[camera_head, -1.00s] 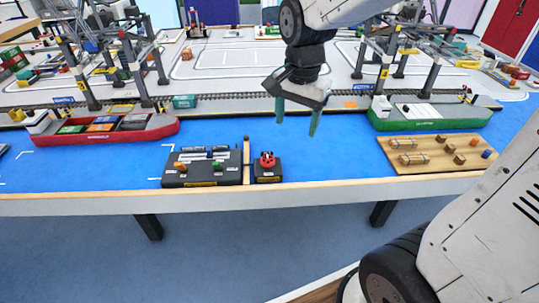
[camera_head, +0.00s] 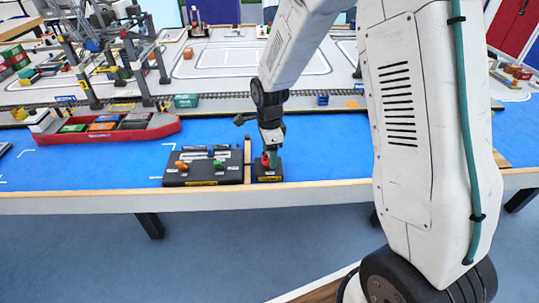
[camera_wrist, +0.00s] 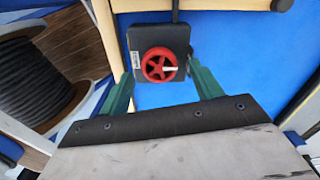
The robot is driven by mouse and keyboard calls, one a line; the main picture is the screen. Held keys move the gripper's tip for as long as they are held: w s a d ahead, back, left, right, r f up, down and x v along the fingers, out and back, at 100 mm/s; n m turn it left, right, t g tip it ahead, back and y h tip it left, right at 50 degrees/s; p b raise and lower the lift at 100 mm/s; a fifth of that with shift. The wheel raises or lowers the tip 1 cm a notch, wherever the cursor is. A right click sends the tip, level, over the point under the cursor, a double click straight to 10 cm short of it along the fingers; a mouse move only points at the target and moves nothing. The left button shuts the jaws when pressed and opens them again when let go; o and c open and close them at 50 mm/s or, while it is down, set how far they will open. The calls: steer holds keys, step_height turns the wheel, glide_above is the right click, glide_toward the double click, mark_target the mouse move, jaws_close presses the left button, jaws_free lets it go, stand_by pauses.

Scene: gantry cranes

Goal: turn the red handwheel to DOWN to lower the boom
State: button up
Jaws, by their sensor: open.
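The red handwheel (camera_wrist: 159,65) sits on a small dark box (camera_wrist: 178,34) and has a white mark on its right side in the wrist view. In the head view the wheel is mostly hidden by my gripper, and the box (camera_head: 268,175) stands near the table's front edge. My gripper (camera_wrist: 163,84) is open, with one green finger to the left of the wheel and one to the right. The fingers look apart from the wheel in the wrist view. The DOWN label cannot be read. The boom cannot be singled out.
A red ship (camera_head: 110,131) with containers lies further left. My own arm hides the right side of the table.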

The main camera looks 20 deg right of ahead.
steer(key=shift+f, duration=0.8)
steer(key=c, duration=1)
